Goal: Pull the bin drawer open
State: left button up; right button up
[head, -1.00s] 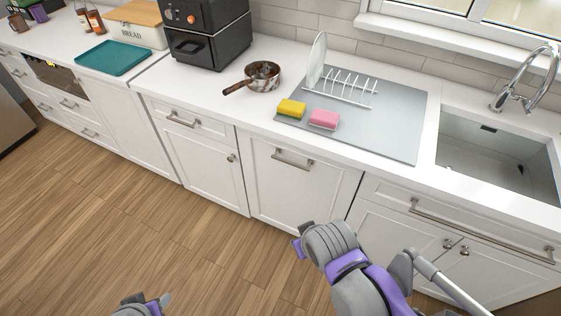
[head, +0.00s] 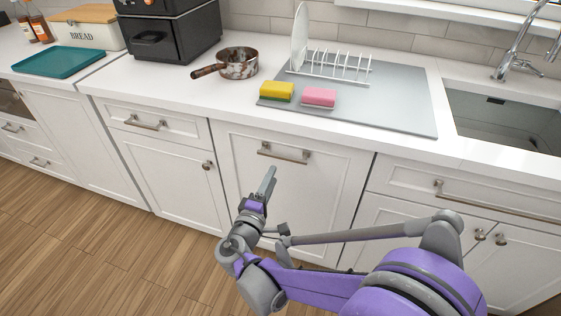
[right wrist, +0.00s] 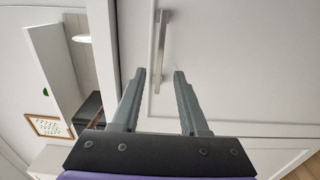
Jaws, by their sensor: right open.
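The bin drawer (head: 315,185) is a tall white panel front under the counter, below the drying mat. It is shut, flush with its neighbours. Its metal bar handle (head: 284,153) runs across near the top. My right gripper (head: 268,177) is in front of the panel, just below and left of the handle. In the right wrist view the gripper (right wrist: 160,74) is open and empty, its two fingers apart. The drawer front (right wrist: 215,85) fills the right of that view. My left gripper is out of view.
A narrow drawer with a door (head: 172,170) is to the left, the sink cabinet (head: 430,215) to the right. The counter holds a pan (head: 240,65), sponges and a dish rack (head: 330,66). The wood floor (head: 110,250) in front is clear.

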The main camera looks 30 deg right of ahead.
aim_at(281, 158)
jog(key=b+x, duration=0.1)
jog(key=x, duration=0.8)
jog(key=shift+d, duration=0.2)
grip_shut()
dwell(1.1)
